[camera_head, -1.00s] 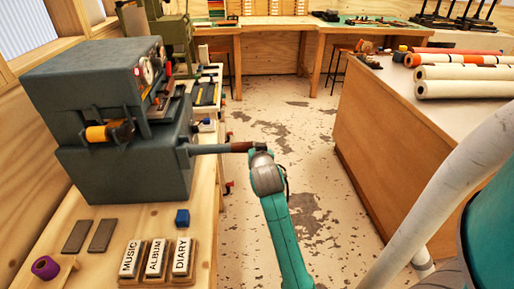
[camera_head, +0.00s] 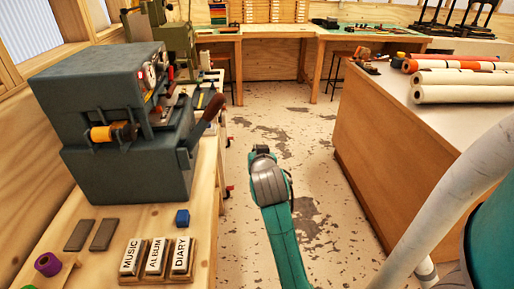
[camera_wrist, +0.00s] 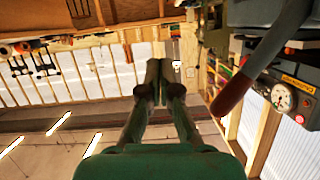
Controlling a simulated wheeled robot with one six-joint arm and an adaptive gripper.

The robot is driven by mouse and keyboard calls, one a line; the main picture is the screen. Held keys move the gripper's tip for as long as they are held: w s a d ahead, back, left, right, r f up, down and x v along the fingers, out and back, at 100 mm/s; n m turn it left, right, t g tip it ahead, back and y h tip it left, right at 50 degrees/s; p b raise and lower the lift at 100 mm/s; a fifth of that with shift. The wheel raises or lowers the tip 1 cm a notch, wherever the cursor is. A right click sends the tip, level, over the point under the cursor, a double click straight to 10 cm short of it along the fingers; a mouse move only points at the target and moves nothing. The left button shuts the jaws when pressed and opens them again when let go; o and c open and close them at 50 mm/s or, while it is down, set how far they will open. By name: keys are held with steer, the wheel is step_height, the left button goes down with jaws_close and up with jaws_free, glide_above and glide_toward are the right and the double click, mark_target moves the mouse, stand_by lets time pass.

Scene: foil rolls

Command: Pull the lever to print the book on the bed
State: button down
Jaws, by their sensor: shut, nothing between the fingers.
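The dark blue-grey press (camera_head: 125,130) stands on the wooden bench at the left, with an orange roll (camera_head: 112,133) on its front and dials on its side. Its lever (camera_head: 208,115) slants up and to the right, its brown handle uppermost; the handle also shows at the right in the wrist view (camera_wrist: 232,92). My gripper (camera_head: 260,150) is right of the lever and apart from it, over the floor in the picture. Its fingers are together and empty in the wrist view (camera_wrist: 158,68). I cannot make out a book on the bed, which the press mostly hides.
Blocks marked MUSIC (camera_head: 131,257), ALBUM (camera_head: 156,257) and DIARY (camera_head: 181,256) stand at the bench's front. A counter (camera_head: 400,135) bears rolls at right. The aisle between is clear.

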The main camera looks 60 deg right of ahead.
steer(key=shift+v, duration=1.85)
steer(key=s+a+f+n+t+y, duration=0.2)
steer(key=s+a+f+n+y, duration=0.15)
steer(key=a+f, duration=0.65)
steer(key=s+a+f+n+t+y, duration=0.4)
steer(key=a+f, duration=0.3)
steer(key=a, duration=0.5)
steer(key=s+a+n+y, duration=0.1)
steer(key=s+a, duration=0.4)
steer(key=s, duration=0.5)
steer(key=s+a+n+y, duration=0.2)
steer(key=s+a, duration=0.3)
steer(key=s, duration=0.6)
steer(key=shift+s+a+y, duration=0.3)
steer(key=shift+s+y, duration=0.05)
steer(key=shift+f+n, duration=0.1)
steer(key=shift+n, duration=0.15)
